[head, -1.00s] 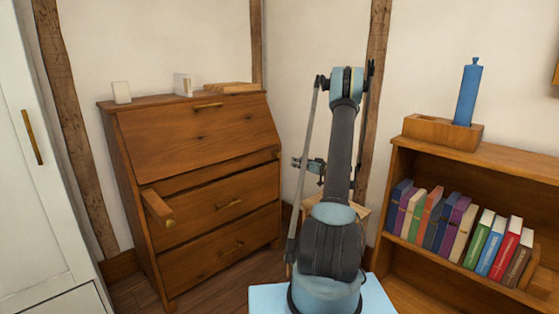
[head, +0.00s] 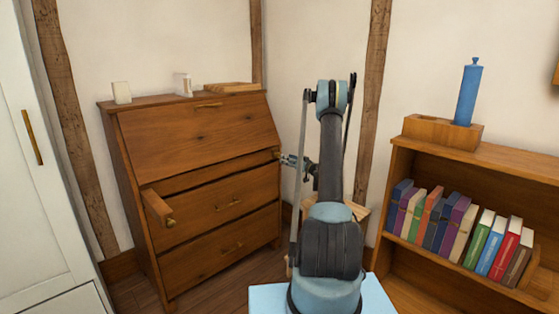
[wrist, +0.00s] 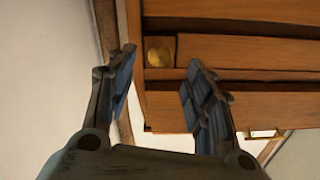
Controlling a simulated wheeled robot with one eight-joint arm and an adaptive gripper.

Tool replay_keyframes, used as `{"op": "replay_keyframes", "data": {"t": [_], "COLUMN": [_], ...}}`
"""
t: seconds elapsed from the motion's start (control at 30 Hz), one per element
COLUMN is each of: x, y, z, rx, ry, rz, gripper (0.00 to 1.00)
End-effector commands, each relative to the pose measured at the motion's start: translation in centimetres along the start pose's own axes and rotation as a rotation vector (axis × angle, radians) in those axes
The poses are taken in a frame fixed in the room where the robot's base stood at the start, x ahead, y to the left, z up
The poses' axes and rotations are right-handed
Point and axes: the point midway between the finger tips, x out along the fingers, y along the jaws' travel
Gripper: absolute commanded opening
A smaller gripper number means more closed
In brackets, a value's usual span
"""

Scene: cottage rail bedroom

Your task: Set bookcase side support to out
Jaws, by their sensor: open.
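The wooden bureau (head: 205,135) with a sloped front stands left of my arm in the head view. Its left side support (head: 157,206) juts out, with a brass knob on its end. The right side support (head: 276,154) is at the bureau's right edge and looks flush, partly hidden by my gripper (head: 283,157). In the wrist view, a round brass knob (wrist: 158,52) sits on a small wooden end piece, between and beyond my open fingers (wrist: 160,62). The fingers hold nothing. Contact with the knob cannot be told.
A low bookcase (head: 470,157) with several books stands at right, bearing a wooden box (head: 428,130) and a blue bottle-like object (head: 468,92). A white cabinet (head: 40,200) is at far left. Small items lie on the bureau top. A wall post (head: 372,90) rises behind my arm.

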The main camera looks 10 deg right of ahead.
Motion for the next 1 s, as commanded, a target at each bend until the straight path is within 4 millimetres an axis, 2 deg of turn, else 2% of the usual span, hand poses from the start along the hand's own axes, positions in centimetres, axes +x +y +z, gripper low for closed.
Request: {"op": "replay_keyframes", "data": {"t": [0.03, 0.2, 0.4, 0.8, 0.83, 1.0], "x": [1.1, 3.8, 5.8, 6.5, 6.5, 6.5], "y": [-0.1, -0.1, -0.1, 0.0, 0.0, 0.0], "z": [0.0, 0.0, 0.0, 0.0, 0.0, 0.0], "rx": [0.000, 0.000, 0.000, 0.000, 0.000, 0.000], "ry": [-0.001, -0.001, 0.000, 0.000, 0.000, 0.000], "rz": [-0.003, -0.003, -0.001, -0.001, -0.001, 0.000], "gripper": [0.48, 0.48, 0.48, 0.48, 0.46, 0.07]}}
